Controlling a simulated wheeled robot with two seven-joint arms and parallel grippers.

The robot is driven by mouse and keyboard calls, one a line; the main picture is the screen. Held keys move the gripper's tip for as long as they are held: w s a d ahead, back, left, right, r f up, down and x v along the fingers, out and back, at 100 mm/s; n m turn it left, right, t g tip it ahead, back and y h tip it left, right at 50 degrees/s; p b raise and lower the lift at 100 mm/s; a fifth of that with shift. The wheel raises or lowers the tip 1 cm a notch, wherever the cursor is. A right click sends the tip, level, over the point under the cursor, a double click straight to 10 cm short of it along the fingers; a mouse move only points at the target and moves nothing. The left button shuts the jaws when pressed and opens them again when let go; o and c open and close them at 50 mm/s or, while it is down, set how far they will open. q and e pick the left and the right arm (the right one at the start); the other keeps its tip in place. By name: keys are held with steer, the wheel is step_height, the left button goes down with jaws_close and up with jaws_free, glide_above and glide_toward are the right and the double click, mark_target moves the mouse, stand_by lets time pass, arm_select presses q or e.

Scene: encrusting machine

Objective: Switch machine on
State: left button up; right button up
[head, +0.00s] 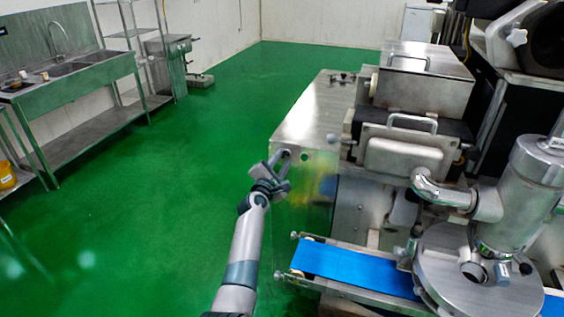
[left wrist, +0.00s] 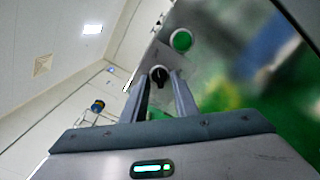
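The encrusting machine (head: 310,115) is a large metal box at the centre right in the head view. Its front panel carries a round green button (head: 304,156). The green button (left wrist: 181,40) also shows in the left wrist view, with a black rotary knob (left wrist: 158,73) below it. My left gripper (head: 283,169) is at this panel with its fingers apart. In the left wrist view the black knob shows between the fingertips of the gripper (left wrist: 160,85). I cannot tell whether they touch it. My right gripper is not in view.
A blue conveyor belt (head: 350,268) and a round metal head unit (head: 455,265) stand at the lower right. A steel sink bench (head: 75,75) stands along the left wall. The green floor (head: 150,190) between them is clear.

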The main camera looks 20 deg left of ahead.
arm_select(q)
jaws_close()
steer(key=shift+m, duration=1.1)
steer(key=m, duration=0.5)
steer(key=shift+b, duration=0.4)
steer(key=m, duration=0.5)
steer(key=shift+r, duration=0.1)
steer(key=m, duration=0.4)
steer(key=shift+m+b, duration=0.3)
steer(key=shift+b, duration=0.05)
steer(key=shift+m, duration=0.6)
